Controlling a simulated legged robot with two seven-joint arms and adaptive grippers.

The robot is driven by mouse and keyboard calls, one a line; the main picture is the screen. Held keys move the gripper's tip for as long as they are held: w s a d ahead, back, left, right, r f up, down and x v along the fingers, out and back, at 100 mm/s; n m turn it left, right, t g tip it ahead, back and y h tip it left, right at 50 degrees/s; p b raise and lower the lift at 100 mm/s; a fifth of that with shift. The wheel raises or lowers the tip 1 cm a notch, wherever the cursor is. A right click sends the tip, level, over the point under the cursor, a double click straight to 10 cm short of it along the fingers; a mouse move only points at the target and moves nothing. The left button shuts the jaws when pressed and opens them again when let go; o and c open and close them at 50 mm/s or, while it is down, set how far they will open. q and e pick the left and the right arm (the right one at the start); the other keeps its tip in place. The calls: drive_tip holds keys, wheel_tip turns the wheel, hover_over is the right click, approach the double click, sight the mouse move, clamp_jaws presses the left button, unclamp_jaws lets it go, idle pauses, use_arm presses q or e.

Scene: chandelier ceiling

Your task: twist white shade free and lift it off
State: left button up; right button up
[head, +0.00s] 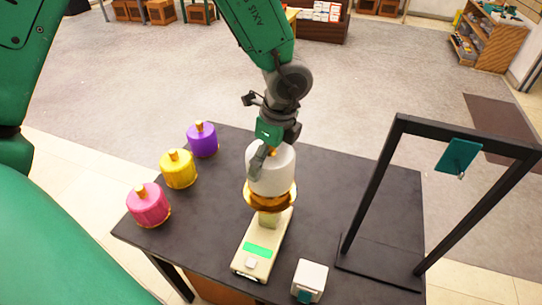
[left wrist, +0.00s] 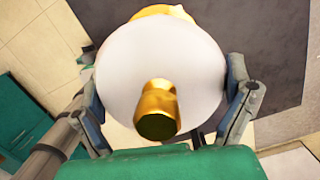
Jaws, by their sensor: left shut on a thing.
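The white shade (head: 277,173) is a rounded cylinder above a gold collar (head: 270,199) on a pale stand (head: 262,245) with a green panel. My left gripper (head: 264,163) comes down from above and is shut on the shade, with its fingers on opposite sides. In the left wrist view the shade (left wrist: 165,60) fills the space between the fingers, and its gold knob (left wrist: 157,110) points up at the camera. The shade looks upright. I cannot tell whether it still touches the collar. My right gripper is not in view.
Pink (head: 149,205), yellow (head: 178,168) and purple (head: 202,139) shades stand along the dark table's (head: 340,165) left side. A small white box (head: 310,280) is at the front. A black frame (head: 370,190) with a hanging teal plate (head: 459,156) stands at the right.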

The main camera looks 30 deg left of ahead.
use_arm(q)
drive_tip(key=shift+r, duration=0.15)
drive_tip(key=shift+r+p, duration=3.1)
drive_tip(key=shift+r, duration=0.55)
